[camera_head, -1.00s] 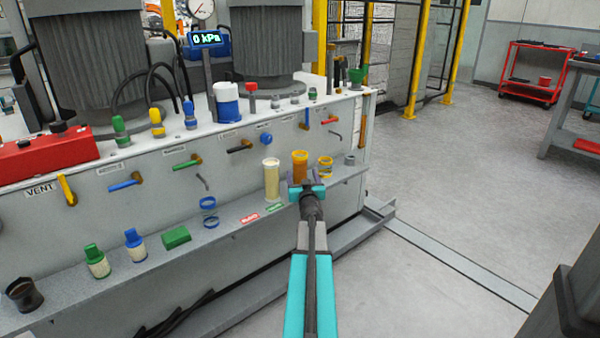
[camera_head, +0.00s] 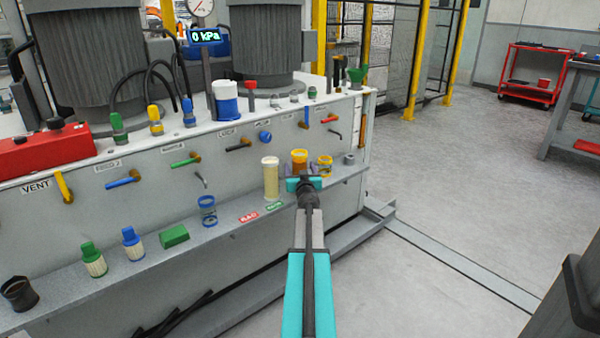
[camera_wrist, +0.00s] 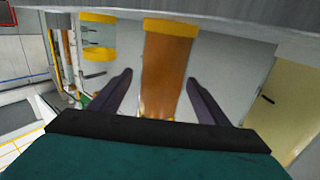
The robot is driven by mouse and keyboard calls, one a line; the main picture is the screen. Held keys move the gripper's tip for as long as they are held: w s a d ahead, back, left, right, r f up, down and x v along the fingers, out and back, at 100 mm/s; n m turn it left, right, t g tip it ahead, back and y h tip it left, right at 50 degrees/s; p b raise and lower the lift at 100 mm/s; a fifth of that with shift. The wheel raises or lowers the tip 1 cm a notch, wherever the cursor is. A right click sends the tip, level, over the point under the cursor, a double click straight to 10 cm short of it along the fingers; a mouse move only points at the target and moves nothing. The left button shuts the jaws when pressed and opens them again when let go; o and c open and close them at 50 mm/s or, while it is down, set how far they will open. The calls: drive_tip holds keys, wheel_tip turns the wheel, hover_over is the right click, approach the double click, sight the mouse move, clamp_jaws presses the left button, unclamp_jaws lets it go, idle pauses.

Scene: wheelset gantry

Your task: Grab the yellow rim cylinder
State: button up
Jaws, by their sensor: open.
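An amber cylinder with a yellow rim (camera_head: 300,156) stands on the ledge of the grey cabinet, its lower part hidden behind my gripper (camera_head: 304,182). In the wrist view this amber cylinder (camera_wrist: 167,65) lies between the two dark fingers of my gripper (camera_wrist: 160,77). The fingers are open, with a visible gap on each side of it. To its right in the head view stands a clear cylinder with yellow rims (camera_head: 325,167); it also shows at upper left in the wrist view (camera_wrist: 97,32).
A cream cylinder (camera_head: 271,180) stands close on the left; it shows at right in the wrist view (camera_wrist: 280,108). A blue-rimmed clear cylinder (camera_head: 208,211) and a grey ring (camera_head: 349,159) share the ledge (camera_head: 235,225). Valve handles (camera_head: 330,118) stick out above. The floor at right is open.

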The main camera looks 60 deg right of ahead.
sight(300, 158)
idle(0.6)
drive_tip(key=c, duration=1.4)
drive_tip(key=shift+r, duration=0.2)
wheel_tip(300, 158, up, 4)
drive_tip(key=p, duration=0.4)
drive_tip(key=shift+f, duration=0.1)
drive_tip(key=s+a+p, duration=0.2)
drive_tip(key=s, duration=0.2)
drive_tip(key=s+a+p, duration=0.1)
drive_tip(key=s+a, duration=0.2)
drive_tip(key=s, duration=0.2)
drive_tip(key=s+a+r+p, duration=0.1)
drive_tip(key=s+a+p, duration=0.1)
drive_tip(key=s, duration=0.3)
drive_tip(key=shift+a+p, duration=0.15)
drive_tip(key=shift+p, duration=0.2)
